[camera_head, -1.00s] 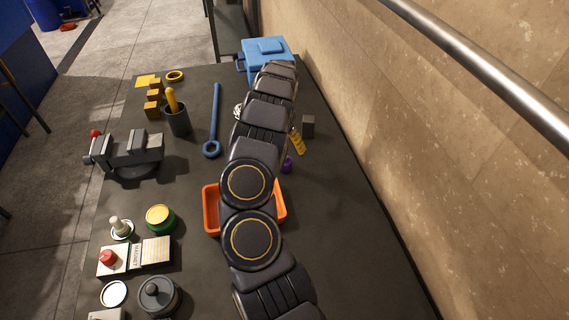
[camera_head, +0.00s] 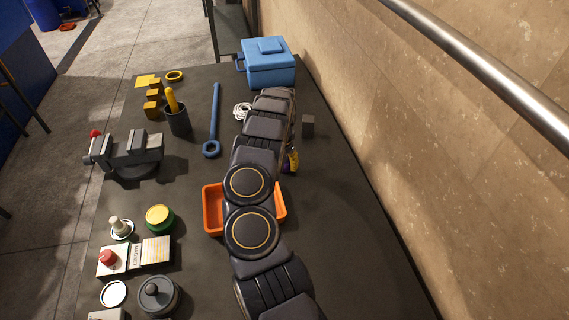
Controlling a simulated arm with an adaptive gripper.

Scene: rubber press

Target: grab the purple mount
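The purple mount (camera_head: 286,164) shows only as a small purple patch at the right edge of my arm, near the middle of the table. Most of it is hidden. A yellow-and-black finger of my gripper (camera_head: 292,160) is right beside the purple patch. The other finger is hidden behind my arm, so I cannot see whether the gripper is open, shut or touching the mount.
An orange tray (camera_head: 212,210) lies partly under my arm. A blue box (camera_head: 268,62) stands at the back, and a small grey block (camera_head: 308,125) is to the right. A blue wrench (camera_head: 214,120), a vise (camera_head: 125,155) and a white coil (camera_head: 242,111) are on the left.

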